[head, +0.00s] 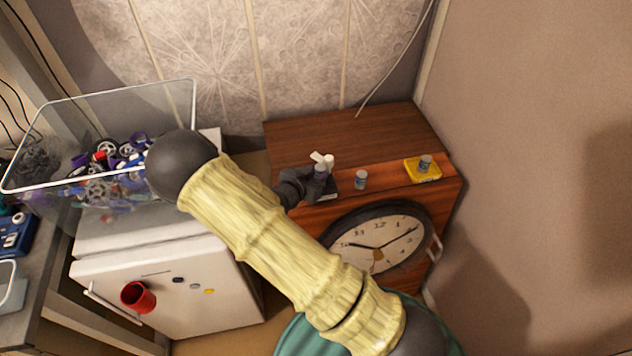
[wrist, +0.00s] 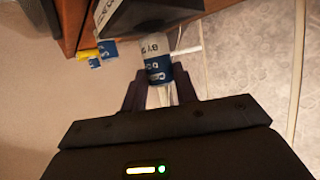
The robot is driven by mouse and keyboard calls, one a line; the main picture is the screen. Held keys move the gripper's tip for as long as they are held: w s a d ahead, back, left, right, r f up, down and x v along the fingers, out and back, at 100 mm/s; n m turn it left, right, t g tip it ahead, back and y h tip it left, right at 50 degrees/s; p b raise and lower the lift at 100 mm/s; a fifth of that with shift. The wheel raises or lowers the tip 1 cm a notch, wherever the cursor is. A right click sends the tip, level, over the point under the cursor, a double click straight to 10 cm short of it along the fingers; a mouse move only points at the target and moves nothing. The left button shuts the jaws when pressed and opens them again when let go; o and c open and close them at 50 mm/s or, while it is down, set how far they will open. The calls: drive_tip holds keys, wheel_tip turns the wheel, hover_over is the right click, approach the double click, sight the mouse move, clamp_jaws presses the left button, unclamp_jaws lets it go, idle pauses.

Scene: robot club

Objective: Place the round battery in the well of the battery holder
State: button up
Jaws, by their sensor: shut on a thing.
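My gripper (head: 312,178) is at the left front of the wooden cabinet top. It is shut on a round battery with a blue and pale label (wrist: 157,66), which stands out from between the dark fingers in the wrist view. A dark block (head: 330,190) is right by the held battery; in the wrist view the block (wrist: 150,14) meets or overlaps the battery's far end, and I cannot tell whether they touch. A yellow tray (head: 414,176) holds another battery (head: 425,161). I cannot tell which of the two is the battery holder.
Another battery (head: 361,180) stands between the dark block and the yellow tray. A white piece (head: 322,158) shows behind my gripper. A clock (head: 385,240) is on the cabinet front. The cabinet top (head: 350,130) is bare at the back. A clear bin (head: 150,105) stands left.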

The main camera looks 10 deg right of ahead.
drive_tip(key=shift+f+p, duration=0.3)
drive_tip(key=shift+f, duration=1.65)
drive_tip(key=shift+f, duration=0.1)
drive_tip(key=o, duration=1.1)
drive_tip(key=shift+c, duration=0.2)
drive_tip(key=shift+r, duration=0.2)
drive_tip(key=shift+s+a, duration=0.25)
drive_tip(key=shift+a, duration=0.05)
drive_tip(key=b+v, duration=0.2)
drive_tip(key=v, duration=0.9)
drive_tip(key=shift+s, duration=0.2)
